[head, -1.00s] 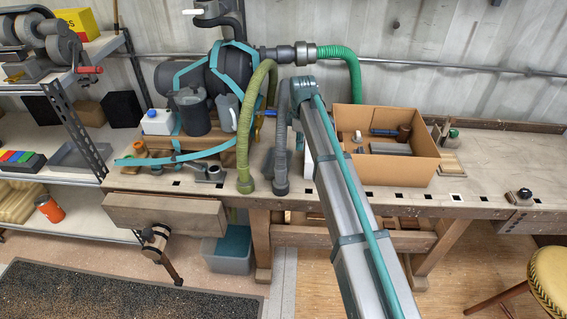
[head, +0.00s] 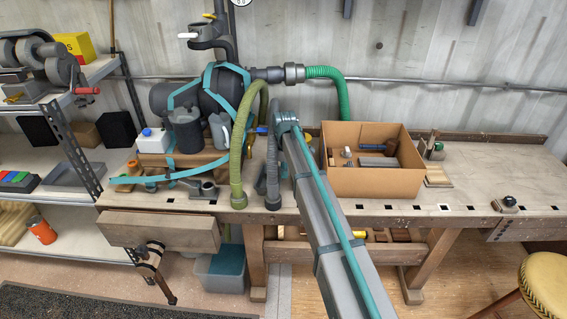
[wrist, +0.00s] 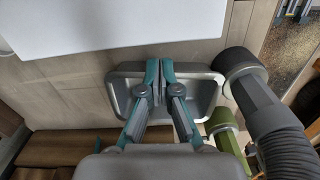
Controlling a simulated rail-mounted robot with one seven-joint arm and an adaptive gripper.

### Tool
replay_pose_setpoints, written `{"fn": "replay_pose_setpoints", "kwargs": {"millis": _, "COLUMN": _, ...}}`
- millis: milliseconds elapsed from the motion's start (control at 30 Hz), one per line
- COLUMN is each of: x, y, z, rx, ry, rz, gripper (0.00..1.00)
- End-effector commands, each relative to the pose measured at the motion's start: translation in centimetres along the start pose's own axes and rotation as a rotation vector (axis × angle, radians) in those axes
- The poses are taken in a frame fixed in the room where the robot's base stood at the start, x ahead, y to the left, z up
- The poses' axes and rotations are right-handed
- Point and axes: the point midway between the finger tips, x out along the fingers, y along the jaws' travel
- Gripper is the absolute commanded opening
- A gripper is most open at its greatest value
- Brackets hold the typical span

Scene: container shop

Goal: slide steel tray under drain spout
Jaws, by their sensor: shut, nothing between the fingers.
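In the wrist view, a shallow grey steel tray (wrist: 207,88) with rounded corners lies below my gripper (wrist: 160,66). My gripper is shut and empty, with its fingertips over the tray near its upper rim. I cannot tell whether they touch it. A dark grey hose end (wrist: 238,66) is just right of the tray, with a green hose end (wrist: 222,121) below it. In the head view, the grey hose (head: 272,185) and olive green hose (head: 238,175) hang at the bench's front edge. I cannot tell which is the drain spout. My arm hides the tray and gripper there.
A cardboard box (head: 375,183) with loose items stands on the bench right of my arm. A strapped black drum (head: 205,92) and jugs stand left of the hoses. A white flat-topped thing (wrist: 100,20) fills the wrist view's upper left. The bench's right part is mostly clear.

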Motion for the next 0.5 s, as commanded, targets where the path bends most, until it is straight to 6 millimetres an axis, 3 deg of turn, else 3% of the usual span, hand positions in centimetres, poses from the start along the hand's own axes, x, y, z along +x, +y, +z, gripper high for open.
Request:
{"fn": "replay_pose_setpoints", "kwargs": {"millis": 200, "x": 2.4, "y": 0.0, "z": 0.0, "rx": 0.0, "ry": 0.0, "rz": -0.001, "gripper": 0.0}}
{"fn": "replay_pose_setpoints", "kwargs": {"millis": 500, "x": 3.2, "y": 0.0, "z": 0.0, "rx": 0.0, "ry": 0.0, "rz": 0.001, "gripper": 0.0}}
